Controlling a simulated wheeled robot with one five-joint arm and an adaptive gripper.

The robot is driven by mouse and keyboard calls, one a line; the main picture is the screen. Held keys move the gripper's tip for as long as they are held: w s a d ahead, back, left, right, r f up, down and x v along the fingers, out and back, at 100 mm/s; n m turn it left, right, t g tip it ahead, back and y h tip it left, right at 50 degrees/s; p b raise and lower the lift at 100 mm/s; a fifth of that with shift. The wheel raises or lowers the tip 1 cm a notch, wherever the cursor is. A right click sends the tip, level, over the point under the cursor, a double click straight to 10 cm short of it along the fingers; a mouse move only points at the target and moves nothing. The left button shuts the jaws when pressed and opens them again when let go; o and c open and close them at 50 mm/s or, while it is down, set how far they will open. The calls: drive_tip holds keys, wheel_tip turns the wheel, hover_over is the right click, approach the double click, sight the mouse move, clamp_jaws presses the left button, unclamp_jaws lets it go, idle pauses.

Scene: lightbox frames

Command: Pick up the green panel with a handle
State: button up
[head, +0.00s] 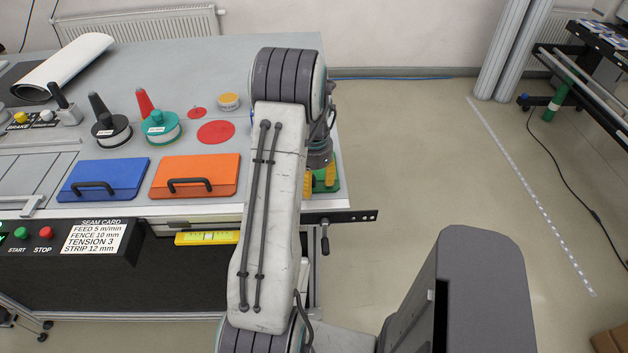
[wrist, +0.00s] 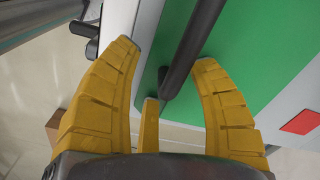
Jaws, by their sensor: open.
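The green panel (wrist: 255,45) fills much of the wrist view, with its dark bar handle (wrist: 190,45) running from the top edge down between my fingers. My gripper (wrist: 165,52) has its yellow fingers spread, one on each side of the handle's near end, with a third shorter finger below. Whether any finger touches the handle is unclear. In the head view, my gripper (head: 319,180) is at the table's right end over the green panel (head: 321,187), which my arm mostly hides.
A blue panel (head: 75,180) and an orange panel (head: 215,167), both with black handles, lie to the left on the table (head: 230,55). Black (head: 110,128) and green (head: 161,125) knobbed discs stand behind them. A black rail (head: 345,216) juts out at the table's front right.

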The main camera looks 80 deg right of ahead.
drive_tip(key=shift+c, duration=0.4)
clamp_jaws()
